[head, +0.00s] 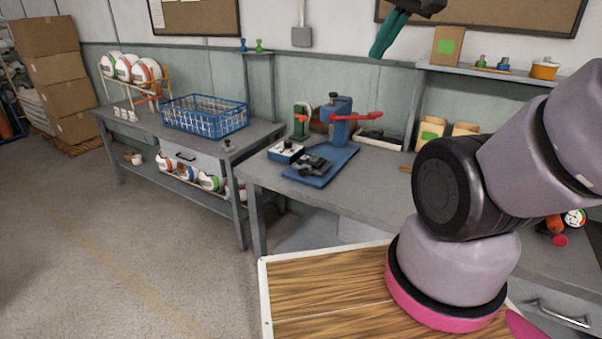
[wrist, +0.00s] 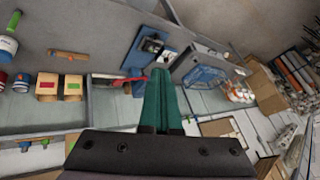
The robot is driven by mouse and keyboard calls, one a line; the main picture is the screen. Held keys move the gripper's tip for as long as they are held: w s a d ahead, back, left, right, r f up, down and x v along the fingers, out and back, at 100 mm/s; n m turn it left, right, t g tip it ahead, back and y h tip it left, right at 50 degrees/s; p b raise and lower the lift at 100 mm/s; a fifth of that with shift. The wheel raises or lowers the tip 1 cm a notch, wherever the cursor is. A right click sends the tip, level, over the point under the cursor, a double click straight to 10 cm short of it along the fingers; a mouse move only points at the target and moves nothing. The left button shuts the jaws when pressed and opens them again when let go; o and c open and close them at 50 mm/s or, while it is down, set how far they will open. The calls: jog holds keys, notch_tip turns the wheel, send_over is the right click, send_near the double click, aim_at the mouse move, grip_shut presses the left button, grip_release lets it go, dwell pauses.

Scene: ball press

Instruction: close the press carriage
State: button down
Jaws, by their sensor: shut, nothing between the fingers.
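The blue press (head: 341,122) stands on the grey workbench, with a red lever (head: 362,116) pointing right. Its dark carriage (head: 308,165) sits out on the front part of the blue base plate (head: 328,178), apart from the upright column. In the wrist view, the carriage (wrist: 152,45) shows beyond my fingertips, and the fingers cover part of the press. My gripper (head: 377,53) has teal fingers held together with nothing between them. It hangs high above the bench, well clear of the press; it also shows in the wrist view (wrist: 160,73).
A small control box (head: 285,151) stands left of the carriage, and a green tool (head: 301,119) stands behind it. A blue wire basket (head: 205,116) is on the left bench. A shelf (head: 490,70) holds small items at right. The air above the press is free.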

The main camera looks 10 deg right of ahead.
aim_at(310, 165)
jog(key=w+a+f+n+g+h, duration=0.2)
jog(key=w+f+n+h, duration=0.1)
jog(key=w+f+n, duration=0.6)
jog(key=w+a+f+n+g+h, duration=0.25)
jog(key=w+f+n, duration=0.45)
jog(key=w, duration=0.4)
jog(key=w+a+f+n+t+h, duration=0.1)
jog(key=w+a+f+n+t, duration=0.1)
jog(key=a+f+n, duration=0.45)
jog(key=w+a+f+n+t+h, duration=0.1)
jog(key=w+a+f+n, duration=0.15)
jog(key=f, duration=0.75)
jog(key=w+a+f+n+t+h, duration=0.1)
jog(key=w+a+f+n+t, duration=0.2)
jog(key=f+n, duration=0.4)
jog(key=shift+m+g, duration=0.6)
jog(key=shift+g, duration=0.05)
jog(key=x, duration=1.1)
jog(key=shift+w+a+f, duration=0.1)
jog(key=shift+w+f, duration=0.15)
jog(key=shift+w, duration=0.25)
jog(key=shift+w+d, duration=0.5)
jog(key=shift+w, duration=0.05)
jog(key=shift+w+d, duration=0.1)
